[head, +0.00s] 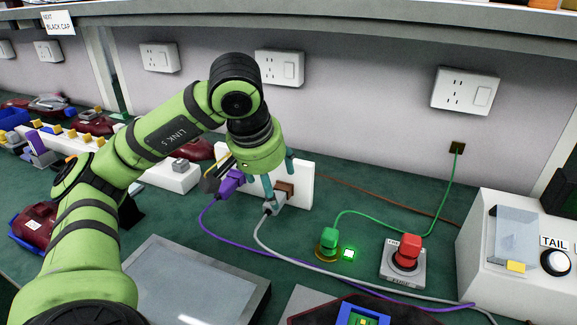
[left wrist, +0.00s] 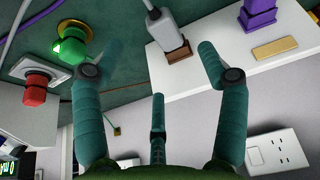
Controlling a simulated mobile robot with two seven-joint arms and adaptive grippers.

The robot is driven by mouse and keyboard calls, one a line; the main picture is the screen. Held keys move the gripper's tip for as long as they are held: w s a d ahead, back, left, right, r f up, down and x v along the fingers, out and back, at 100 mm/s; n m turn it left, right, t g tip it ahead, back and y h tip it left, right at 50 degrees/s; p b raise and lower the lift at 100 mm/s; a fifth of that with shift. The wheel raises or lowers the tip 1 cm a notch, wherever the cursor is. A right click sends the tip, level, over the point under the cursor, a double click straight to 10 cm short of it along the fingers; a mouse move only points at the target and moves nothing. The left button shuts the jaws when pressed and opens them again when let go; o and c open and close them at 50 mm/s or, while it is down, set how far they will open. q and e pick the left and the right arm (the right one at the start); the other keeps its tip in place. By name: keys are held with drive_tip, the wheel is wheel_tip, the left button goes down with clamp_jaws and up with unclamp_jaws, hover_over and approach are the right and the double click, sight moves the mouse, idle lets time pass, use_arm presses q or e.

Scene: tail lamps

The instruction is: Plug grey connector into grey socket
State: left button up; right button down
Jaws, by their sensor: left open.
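The grey connector (head: 275,204), with a grey cable, sits at a brown holder (head: 284,189) on a white block. In the left wrist view the grey connector (left wrist: 168,32) stands in its brown holder (left wrist: 178,54). My left gripper (head: 269,188) is open just above it. In the wrist view its teal fingers (left wrist: 160,50) are spread on either side of the connector, and I see no contact. A small grey block (head: 181,165) lies on the white rack to the left; I cannot tell whether it is the grey socket. My right gripper is not in view.
A purple connector (head: 231,182) stands close to the left of the gripper. A lamp unit with a blue part (head: 363,316) is at the front. Cables cross the green table.

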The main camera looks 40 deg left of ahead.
use_arm(q)
drive_tip(key=x, duration=0.2)
drive_tip(key=b+x, duration=0.1)
drive_tip(key=x, duration=0.2)
drive_tip(key=shift+s+f, duration=0.15)
drive_tip(key=shift+f, duration=0.25)
drive_tip(key=shift+w+a+f, duration=0.1)
drive_tip(key=shift+w+f, duration=0.15)
drive_tip(key=shift+f, duration=0.15)
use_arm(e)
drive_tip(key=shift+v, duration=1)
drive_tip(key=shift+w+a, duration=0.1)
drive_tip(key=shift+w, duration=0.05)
use_arm(q)
drive_tip(key=c, duration=1.4)
